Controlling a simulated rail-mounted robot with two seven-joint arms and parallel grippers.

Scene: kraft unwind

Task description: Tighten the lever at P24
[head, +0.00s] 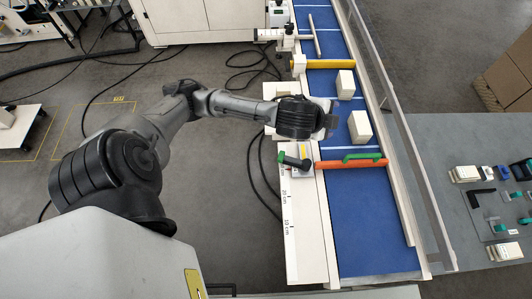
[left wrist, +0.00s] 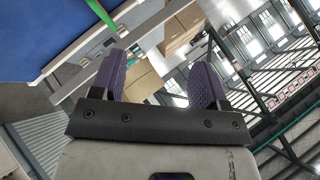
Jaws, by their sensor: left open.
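A clamp lever (head: 294,161), black with a green end, sits on a small pale block at the left edge of the conveyor. I cannot read any P24 mark. An orange bar (head: 335,165) with a green handle (head: 362,156) crosses the belt just right of the lever. My left gripper (head: 331,122) is above the conveyor's left side, beyond the lever in the head view and apart from it. In the left wrist view its two purple-padded fingers (left wrist: 160,80) are spread with nothing between them. The lever is not clearly seen there. My right gripper is not in view.
The blue belt (head: 365,220) carries pale blocks (head: 360,127) (head: 345,84). A yellow bar (head: 325,64) crosses it farther back. A white ruler strip (head: 288,230) runs along the left edge, a metal rail (head: 400,125) along the right. A grey table (head: 440,140) holds tools.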

